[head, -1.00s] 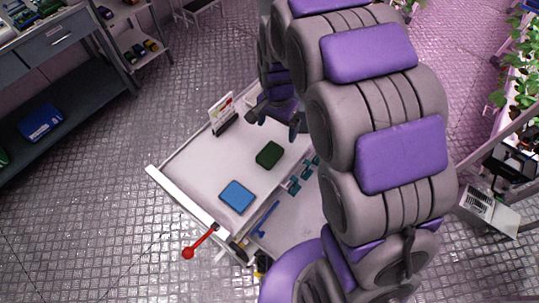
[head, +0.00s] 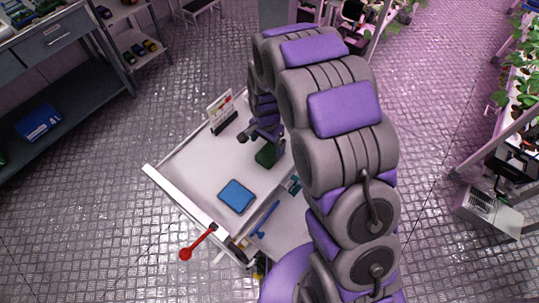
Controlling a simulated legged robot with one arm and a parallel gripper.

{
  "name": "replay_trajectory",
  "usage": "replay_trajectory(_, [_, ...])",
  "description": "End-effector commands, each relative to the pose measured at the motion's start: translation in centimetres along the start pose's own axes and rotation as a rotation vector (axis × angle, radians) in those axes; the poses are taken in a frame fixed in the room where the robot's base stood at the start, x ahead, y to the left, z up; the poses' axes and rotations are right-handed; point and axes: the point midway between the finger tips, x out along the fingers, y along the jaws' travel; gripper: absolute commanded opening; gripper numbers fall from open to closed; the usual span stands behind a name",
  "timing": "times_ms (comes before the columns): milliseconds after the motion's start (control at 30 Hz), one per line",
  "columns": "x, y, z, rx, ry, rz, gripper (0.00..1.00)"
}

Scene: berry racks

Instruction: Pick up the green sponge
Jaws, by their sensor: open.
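The green sponge (head: 266,157) is a dark green block lying on the white top of the cart (head: 194,183). Its upper part is partly hidden by my gripper. My gripper (head: 261,139) is open and points down at the sponge, with its fingers over or beside it. I cannot tell whether the fingers touch it. My arm comes down from the right and covers the right part of the cart.
A blue sponge (head: 237,196) lies on the cart nearer its front edge. A small sign (head: 221,110) stands at the back left. A blue tool (head: 266,219) and a red-knobbed lever (head: 187,253) are at the front. The cart's left part is clear.

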Motion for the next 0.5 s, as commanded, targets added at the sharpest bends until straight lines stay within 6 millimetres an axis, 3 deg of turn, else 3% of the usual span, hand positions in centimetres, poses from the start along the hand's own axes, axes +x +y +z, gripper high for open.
replay_trajectory(267, [2.1, 0.1, 0.0, 0.000, 0.000, -0.001, 0.99])
replay_trajectory(500, [5.6, 0.3, -0.1, 0.000, -0.001, 0.001, 0.99])
